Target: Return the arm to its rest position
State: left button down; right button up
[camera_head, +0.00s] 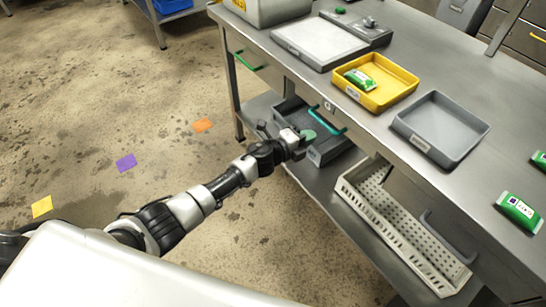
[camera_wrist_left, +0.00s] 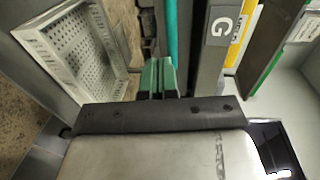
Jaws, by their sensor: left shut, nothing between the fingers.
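My left arm (camera_head: 205,195) reaches out from the lower left of the head view toward the metal workbench. My left gripper (camera_head: 308,135) is at its end, in front of the bench's near side and close to a teal handle (camera_head: 327,119). Its green fingers (camera_wrist_left: 158,76) are together in the wrist view, with nothing between them. The teal handle (camera_wrist_left: 172,32) runs just beyond the fingertips there; I cannot tell whether they touch it. My right gripper is not in view.
On the bench (camera_head: 455,185) stand a yellow tray (camera_head: 400,94) holding a green packet (camera_head: 360,79), and an empty grey tray (camera_head: 440,128). A white perforated basket (camera_head: 372,215) sits on the lower shelf. Open floor (camera_head: 110,90) lies left of the bench.

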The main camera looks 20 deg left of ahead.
pick_arm(q)
jog(key=v, duration=1)
jog(key=s+a+f+n+g+y+p, duration=0.1)
jog(key=s+a+f+n+y, duration=0.3)
jog(key=f, duration=0.5)
jog(key=s+a+f+n+g+y, duration=0.25)
jog(key=s+f+n, duration=0.35)
jog(key=f, duration=0.3)
jog(key=s+a+f+n+g+y+p, duration=0.1)
jog(key=s+a+f+n+y, duration=0.1)
jog(key=s+a+f+n, duration=0.5)
jog(key=s+f+n+g, duration=0.2)
jog(key=s+f, duration=0.2)
jog(key=s, duration=0.6)
jog(key=s+d+f+n+g+y, duration=0.1)
jog(key=s+f, duration=0.4)
jog(key=s, duration=0.5)
jog(key=s+d+f+n+g+y, duration=0.1)
jog(key=s+f+n+g, duration=0.2)
jog(key=s, duration=0.7)
jog(key=shift+s+d+f+g+p, duration=0.15)
jog(key=shift+d+f+g+p, duration=0.15)
jog(key=shift+f+g, duration=0.55)
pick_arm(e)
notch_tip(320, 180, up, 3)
pick_arm(q)
jog(key=shift+f, duration=0.1)
